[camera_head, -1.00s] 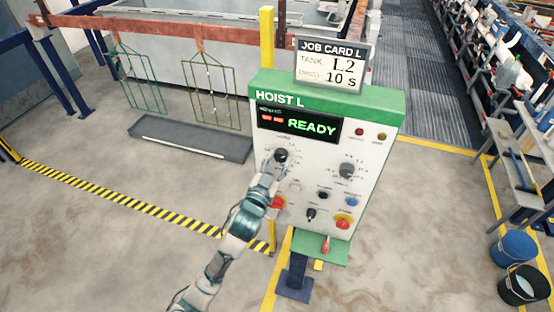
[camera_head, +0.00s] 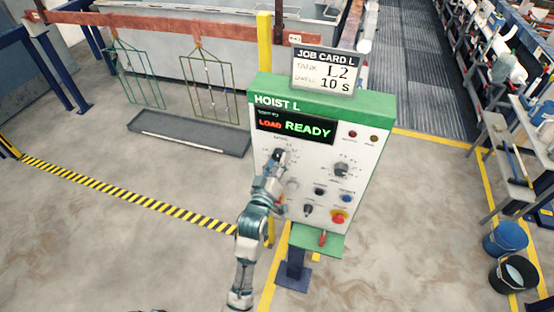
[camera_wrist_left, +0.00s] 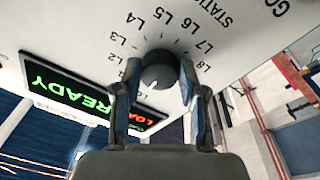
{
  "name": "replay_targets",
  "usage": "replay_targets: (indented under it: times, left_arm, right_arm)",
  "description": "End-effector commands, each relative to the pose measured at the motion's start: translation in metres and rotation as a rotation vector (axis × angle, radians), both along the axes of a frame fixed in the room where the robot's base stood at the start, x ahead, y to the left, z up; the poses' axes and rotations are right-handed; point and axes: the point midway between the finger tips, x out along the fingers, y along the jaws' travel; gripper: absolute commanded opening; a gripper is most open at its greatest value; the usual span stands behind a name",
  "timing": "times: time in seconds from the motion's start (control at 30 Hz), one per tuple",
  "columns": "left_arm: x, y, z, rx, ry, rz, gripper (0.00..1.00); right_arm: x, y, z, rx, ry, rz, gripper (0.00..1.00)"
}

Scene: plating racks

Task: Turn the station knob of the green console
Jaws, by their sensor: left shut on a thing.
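The green-topped white console (camera_head: 345,95), marked HOIST L, stands in the middle of the head view. Its black station knob (camera_head: 279,155) is at the upper left of the panel, below the display (camera_head: 296,127) reading LOAD in red and READY in green. My left gripper (camera_head: 275,163) is at this knob. In the left wrist view its fingers (camera_wrist_left: 156,80) stand on either side of the round knob (camera_wrist_left: 160,66), shut on it. Labels L2 to L8 and the word STATION ring the knob; its white mark is on the lower side. My right gripper is out of view.
A job card (camera_head: 326,70) on top reads tank L2, 10 s. Another knob (camera_head: 341,169), small buttons and a red stop button (camera_head: 339,217) are on the panel. Wire racks (camera_head: 209,88) hang behind over a grey tray (camera_head: 188,134). Buckets (camera_head: 513,274) stand at right.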

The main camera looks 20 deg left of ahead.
Motion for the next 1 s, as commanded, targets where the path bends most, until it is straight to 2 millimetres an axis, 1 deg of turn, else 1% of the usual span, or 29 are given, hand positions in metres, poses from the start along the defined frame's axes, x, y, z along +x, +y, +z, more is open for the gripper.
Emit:
replay_targets:
  times: [0.2,0.63,0.67,0.7,0.77,1.0]
  left_arm:
    - [0.0003,-0.0004,-0.001,-0.046,0.004,-0.001,0.07]
    - [0.0002,-0.0004,-0.0013,-0.054,0.004,-0.001,0.07]
    - [0.0002,-0.0004,-0.0012,-0.054,0.004,-0.001,0.44]
    - [0.0002,-0.0004,-0.0012,-0.054,0.004,-0.001,0.54]
    - [0.0002,-0.0003,-0.001,-0.054,0.004,-0.001,0.67]
    - [-0.0001,-0.0002,0.0,-0.052,0.002,0.0,0.67]
  right_arm:
    - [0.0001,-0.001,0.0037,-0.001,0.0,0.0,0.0]
    - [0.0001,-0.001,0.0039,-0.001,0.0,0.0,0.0]
    - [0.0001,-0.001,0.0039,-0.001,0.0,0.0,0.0]
    - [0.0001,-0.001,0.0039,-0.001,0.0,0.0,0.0]
    - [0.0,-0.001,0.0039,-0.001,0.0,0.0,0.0]
    - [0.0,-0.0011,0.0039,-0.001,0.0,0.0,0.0]
